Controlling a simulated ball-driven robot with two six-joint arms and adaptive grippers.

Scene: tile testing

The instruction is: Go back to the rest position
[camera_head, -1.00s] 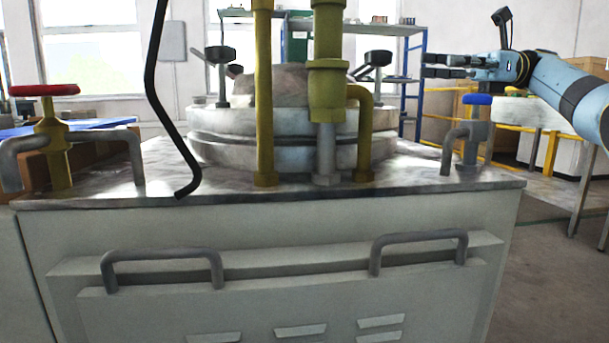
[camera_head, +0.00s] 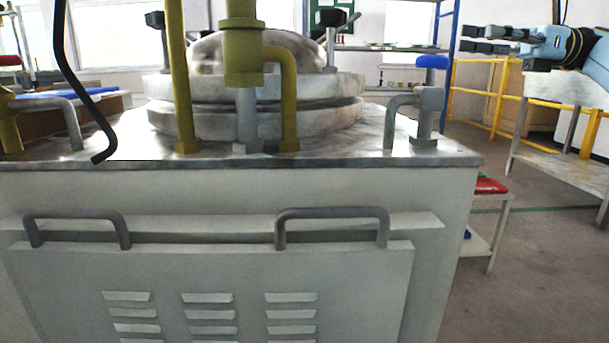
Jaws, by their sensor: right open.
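My right gripper (camera_head: 478,40) is at the upper right, on the end of my blue arm (camera_head: 585,55). Its dark fingers point left, stand apart and hold nothing. It appears in the air to the right of the blue-handled valve (camera_head: 431,63) and touches nothing that I can see. My left gripper is out of the picture.
A grey cabinet (camera_head: 230,190) with a metal top carries a round lidded vessel (camera_head: 330,95), yellow pipes (camera_head: 242,55) and a hanging black rod (camera_head: 75,90). A red-topped small stand (camera_head: 490,186) is right of it. Yellow railing (camera_head: 500,100) lies behind; floor at lower right is free.

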